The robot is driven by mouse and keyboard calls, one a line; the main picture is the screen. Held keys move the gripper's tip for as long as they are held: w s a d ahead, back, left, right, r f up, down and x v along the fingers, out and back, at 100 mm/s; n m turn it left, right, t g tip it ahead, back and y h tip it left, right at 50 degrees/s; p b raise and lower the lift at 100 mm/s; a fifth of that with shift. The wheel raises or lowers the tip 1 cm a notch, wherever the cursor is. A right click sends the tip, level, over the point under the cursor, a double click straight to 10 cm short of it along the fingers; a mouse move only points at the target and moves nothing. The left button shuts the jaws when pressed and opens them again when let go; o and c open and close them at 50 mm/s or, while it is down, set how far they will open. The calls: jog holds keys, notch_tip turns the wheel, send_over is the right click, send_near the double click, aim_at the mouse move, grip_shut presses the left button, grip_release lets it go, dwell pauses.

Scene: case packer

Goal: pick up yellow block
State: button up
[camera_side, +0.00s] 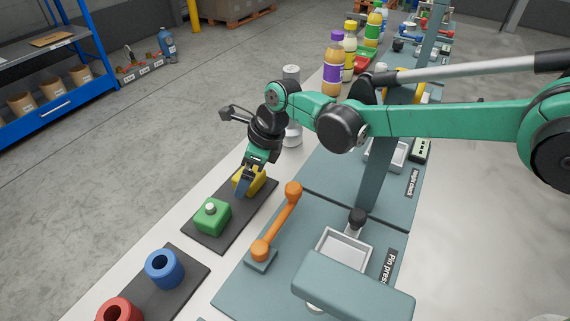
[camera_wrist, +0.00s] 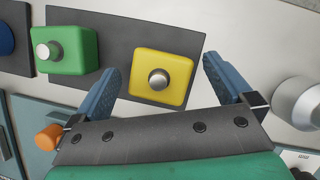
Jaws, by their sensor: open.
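The yellow block (camera_wrist: 161,76) has a round grey knob on top and sits on a dark mat (camera_wrist: 125,42). In the side view the yellow block (camera_side: 250,180) is partly hidden behind my gripper. In the wrist view my gripper (camera_wrist: 163,82) is open, with one blue finger to the left of the block and the other to its right. The right finger is clearly apart from the block. The left finger is close to it, and I cannot tell whether they touch.
A green block (camera_side: 212,217) with a grey knob is beside the yellow one on the mat. Blue (camera_side: 164,269) and red (camera_side: 119,311) rings lie on another mat. An orange handle (camera_side: 278,222) stands to the right. A silver cylinder (camera_wrist: 299,102) is right of my gripper.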

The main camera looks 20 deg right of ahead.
jog(key=c, duration=1.3)
jog(key=shift+r, duration=0.15)
